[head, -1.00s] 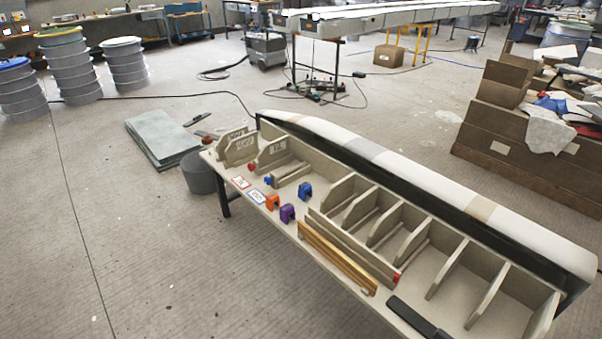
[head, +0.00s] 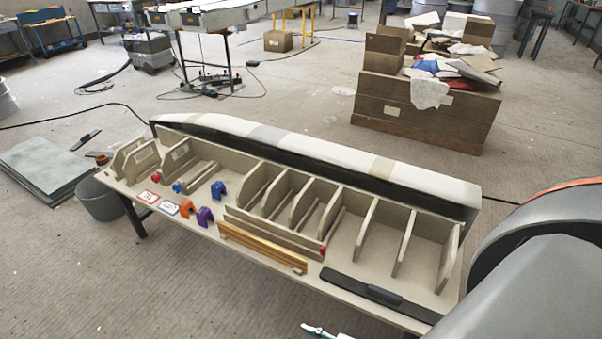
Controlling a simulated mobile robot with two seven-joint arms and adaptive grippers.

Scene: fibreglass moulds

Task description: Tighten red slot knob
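A small red knob (head: 155,178) shows at the left end of the beige mould, close to a blue knob (head: 177,187). A second small red piece (head: 322,250) sits at the right end of the long slotted strip (head: 275,233) along the mould's front. I cannot tell from this distance how far either red part is screwed in. Neither of my grippers is in view, and nothing touches the red parts.
The table holds orange (head: 185,208), purple (head: 204,216) and blue (head: 218,190) clips, labelled cards (head: 168,207), a wooden strip (head: 262,247) and a black bar (head: 378,294). A bin (head: 100,200) stands by its left end. A large grey rounded body fills the right edge.

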